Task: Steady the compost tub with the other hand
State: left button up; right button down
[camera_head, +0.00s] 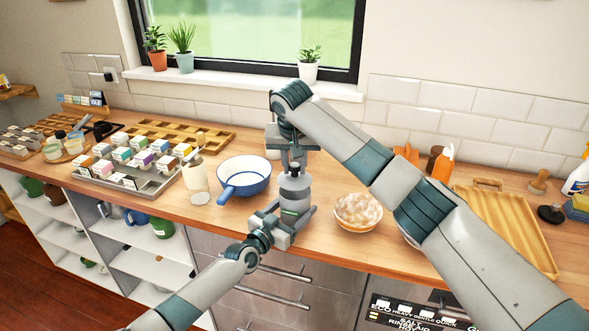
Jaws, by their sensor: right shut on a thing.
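The compost tub appears to be the grey round container (295,190) with a narrower top, upright near the counter's front edge. My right gripper (292,160) comes down from above and is shut on the top of it. The fingers hide part of that top. My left gripper (293,212) reaches in from the front, low down, with its fingers spread on either side of the tub's lower part. I cannot tell whether either left finger touches the tub.
A blue pan (245,177) stands close on the left, with a cream jar (196,180) beyond it. A bowl of pale lumps (358,211) stands on the right. A ribbed wooden tray (505,225) lies farther right. Drawer handles (285,272) project below the counter.

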pick_arm(q)
jog(key=shift+s+f, duration=0.1)
jog(key=shift+f, duration=0.35)
pick_arm(e)
jog(key=shift+r, duration=0.1)
jog(key=s+a+r, duration=0.3)
jog(key=s, duration=0.4)
jog(key=shift+s+r, duration=0.2)
jog(key=shift+r, duration=0.2)
dwell(0.4)
pick_arm(q)
jog(key=o, duration=1.2)
jog(key=shift+o, duration=0.9)
jog(key=shift+w, duration=0.2)
jog(key=shift+r, duration=0.15)
pick_arm(e)
jog(key=shift+w+f, duration=0.1)
jog(key=shift+w, duration=0.1)
pick_arm(q)
jog(key=shift+s+r, duration=0.1)
pick_arm(e)
jog(key=shift+s, duration=0.1)
pick_arm(q)
jog(key=shift+v, duration=5.9)
jog(key=shift+a, duration=0.15)
